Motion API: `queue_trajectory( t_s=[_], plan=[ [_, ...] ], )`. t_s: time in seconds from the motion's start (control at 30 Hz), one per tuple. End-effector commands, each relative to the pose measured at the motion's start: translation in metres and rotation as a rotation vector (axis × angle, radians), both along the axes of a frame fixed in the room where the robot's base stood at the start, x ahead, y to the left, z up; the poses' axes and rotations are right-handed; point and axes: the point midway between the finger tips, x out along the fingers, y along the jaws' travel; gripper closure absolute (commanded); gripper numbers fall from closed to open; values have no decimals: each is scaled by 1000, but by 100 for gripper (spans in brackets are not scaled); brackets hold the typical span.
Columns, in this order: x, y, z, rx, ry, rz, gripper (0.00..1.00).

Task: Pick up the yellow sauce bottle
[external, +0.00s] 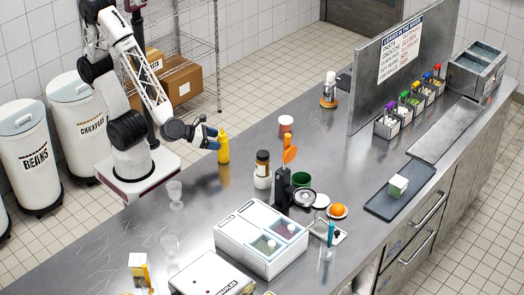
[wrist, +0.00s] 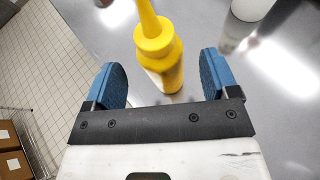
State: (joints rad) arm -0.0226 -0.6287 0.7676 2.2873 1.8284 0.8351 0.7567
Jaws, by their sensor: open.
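The yellow sauce bottle (external: 223,147) stands upright on the steel counter, near its back edge. My gripper (external: 214,138) is beside it, just to its left in the external view, at about the height of its upper part. In the wrist view the bottle (wrist: 160,55) shows between and beyond the two blue fingertips (wrist: 165,80). The fingers are wide apart, with a visible gap on each side of the bottle. The gripper is open and holds nothing.
A clear cup (external: 174,190) is in front. A white two-well container (external: 262,238) is further forward. The counter around the yellow bottle is clear.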

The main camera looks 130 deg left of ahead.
Motion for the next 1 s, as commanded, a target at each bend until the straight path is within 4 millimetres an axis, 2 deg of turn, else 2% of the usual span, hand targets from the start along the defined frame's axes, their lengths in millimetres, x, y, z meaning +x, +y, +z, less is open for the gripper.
queue_trajectory(
  t_s=[0.4, 1.0],
  plan=[
    [20, 25, -12, 1, 0, 1, 19],
    [22, 28, -13, 0, 0, 0, 19]
  ],
)
